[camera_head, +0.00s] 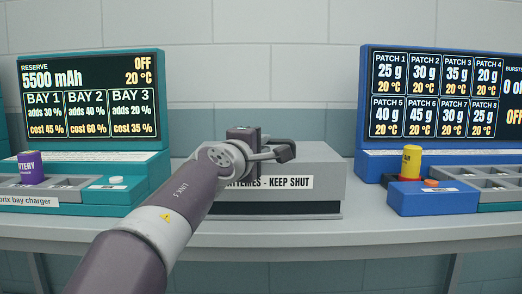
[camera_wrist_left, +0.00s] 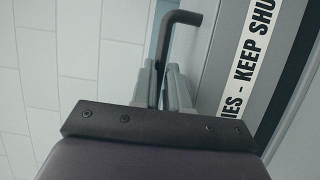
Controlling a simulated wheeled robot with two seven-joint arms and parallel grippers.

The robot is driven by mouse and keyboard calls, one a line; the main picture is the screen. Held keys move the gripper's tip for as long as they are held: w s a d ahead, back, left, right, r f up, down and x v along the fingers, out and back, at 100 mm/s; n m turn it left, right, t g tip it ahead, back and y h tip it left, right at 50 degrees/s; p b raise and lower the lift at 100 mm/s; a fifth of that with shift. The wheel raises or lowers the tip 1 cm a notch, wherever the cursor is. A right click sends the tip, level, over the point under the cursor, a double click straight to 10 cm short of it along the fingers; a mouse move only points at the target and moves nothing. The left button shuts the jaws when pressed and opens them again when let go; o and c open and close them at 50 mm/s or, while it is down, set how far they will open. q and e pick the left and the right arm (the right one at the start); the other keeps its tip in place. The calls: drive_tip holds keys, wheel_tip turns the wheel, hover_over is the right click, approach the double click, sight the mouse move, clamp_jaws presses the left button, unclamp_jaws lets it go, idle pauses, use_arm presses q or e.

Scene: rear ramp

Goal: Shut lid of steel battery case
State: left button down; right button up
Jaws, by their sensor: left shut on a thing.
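The steel battery case (camera_head: 325,185) stands on the bench in the middle of the head view. It is a grey box with a white label ending in "BATTERIES - KEEP SHUT", partly hidden by my left arm. Its top looks level; I cannot tell whether the lid is fully down. My left gripper (camera_head: 275,152) is at the front upper side of the case, shut on a dark bent handle (camera_head: 287,150). In the left wrist view the handle (camera_wrist_left: 183,19) comes out from between the fingers (camera_wrist_left: 163,88), beside the labelled face (camera_wrist_left: 248,65). My right gripper is not in view.
A teal charger console (camera_head: 90,150) stands left of the case, with a purple battery (camera_head: 31,168) in it. A blue console (camera_head: 430,155) stands on the right, with a yellow cylinder (camera_head: 411,162). The bench's front strip (camera_head: 400,235) is clear.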

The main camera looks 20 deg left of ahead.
use_arm(q)
drive_tip(key=shift+w+d+f, duration=0.1)
drive_tip(key=shift+f, duration=0.3)
drive_tip(key=c, duration=1.4)
unclamp_jaws()
drive_tip(key=shift+r, duration=0.1)
drive_tip(key=shift+s, duration=0.25)
drive_tip(key=s+a+b, duration=0.1)
drive_tip(key=s+b, duration=0.1)
drive_tip(key=s, duration=1)
drive_tip(key=shift+s+a, duration=0.2)
drive_tip(key=shift+a, duration=0.05)
